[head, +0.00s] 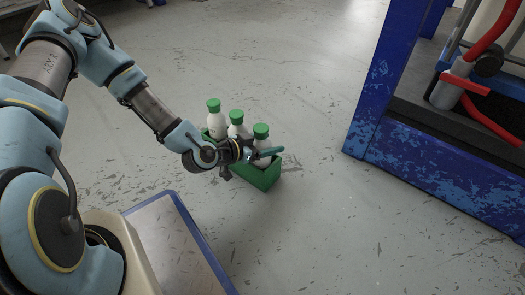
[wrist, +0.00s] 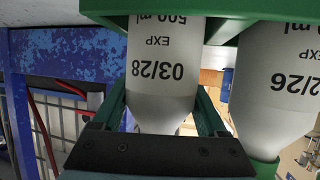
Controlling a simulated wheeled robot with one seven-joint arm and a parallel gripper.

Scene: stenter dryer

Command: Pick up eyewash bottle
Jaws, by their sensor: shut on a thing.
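Three white eyewash bottles with green caps stand in a row in a green holder (head: 262,178) on the floor in the head view. They are the far left bottle (head: 215,122), the middle bottle (head: 236,128) and the near right bottle (head: 261,141). My gripper (head: 263,154) is at the near right bottle, its fingers on either side. In the wrist view, which is upside down, my gripper (wrist: 161,108) is shut on a bottle marked "EXP 03/28" (wrist: 163,65). Its base is hidden by the green holder (wrist: 225,28). A neighbouring bottle ending "2/26" (wrist: 275,90) is close beside it.
A blue machine frame (head: 430,190) with worn paint stands at the right, with red hoses (head: 490,50) inside. A blue-edged panel (head: 180,240) is at the lower left. The grey floor between holder and machine is clear.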

